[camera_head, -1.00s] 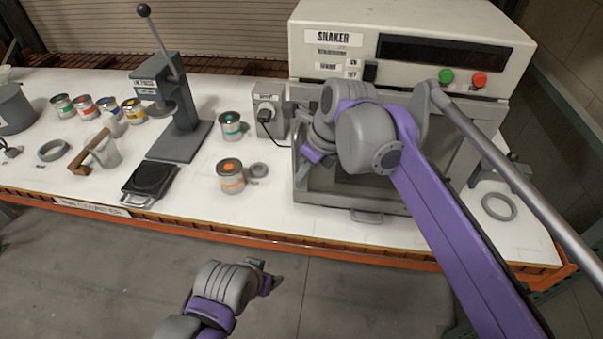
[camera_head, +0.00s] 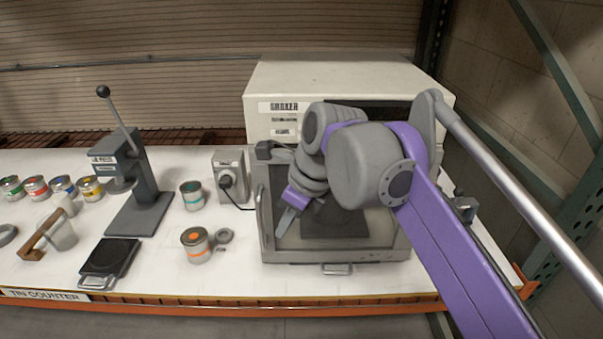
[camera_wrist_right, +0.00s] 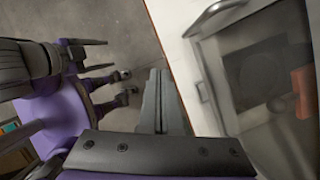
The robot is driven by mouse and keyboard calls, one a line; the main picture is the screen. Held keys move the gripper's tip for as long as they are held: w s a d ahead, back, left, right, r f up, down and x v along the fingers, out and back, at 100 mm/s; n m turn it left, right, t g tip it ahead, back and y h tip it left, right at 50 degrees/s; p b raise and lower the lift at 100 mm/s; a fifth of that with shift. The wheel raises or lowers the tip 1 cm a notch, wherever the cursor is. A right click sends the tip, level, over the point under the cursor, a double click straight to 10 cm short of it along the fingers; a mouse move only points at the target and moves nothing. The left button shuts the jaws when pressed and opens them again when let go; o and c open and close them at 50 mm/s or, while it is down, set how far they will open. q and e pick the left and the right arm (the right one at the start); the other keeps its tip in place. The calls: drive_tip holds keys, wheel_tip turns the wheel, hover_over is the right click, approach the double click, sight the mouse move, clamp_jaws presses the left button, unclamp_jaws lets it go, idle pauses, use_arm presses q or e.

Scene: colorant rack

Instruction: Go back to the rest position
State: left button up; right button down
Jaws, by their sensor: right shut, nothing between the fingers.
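My right gripper (camera_head: 286,222) hangs in front of the left part of the shaker's front, pointing down and left. Its fingers are together with nothing between them, as the right wrist view (camera_wrist_right: 160,100) also shows. The white shaker (camera_head: 330,85) stands at the back right of the counter. Its grey-framed clear door (camera_head: 385,245) has a handle on its left side and a dark plate shows behind it. My right arm covers much of the shaker's front, including its buttons. My left gripper cannot be made out in these views.
An orange-labelled can (camera_head: 196,246) and a teal-labelled can (camera_head: 192,197) stand left of the shaker. A lever press (camera_head: 140,210), a black scale (camera_head: 110,258) and several small cans (camera_head: 62,187) are further left. The counter's front edge (camera_head: 200,300) is clear.

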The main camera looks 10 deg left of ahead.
drive_tip(key=s+d+f+n+t+h, duration=0.2)
drive_tip(key=s+d+f+n, duration=0.5)
drive_tip(key=d+f+n, duration=0.4)
drive_tip(key=s+d+f+n+t+h, duration=0.2)
drive_tip(key=s+d+f+n, duration=0.5)
drive_tip(key=d+f+n, duration=0.3)
drive_tip(key=d+f, duration=0.4)
drive_tip(key=d, duration=0.1)
drive_tip(key=shift+s+f+n, duration=0.15)
drive_tip(key=shift+s+n, duration=0.05)
drive_tip(key=shift+n, duration=0.2)
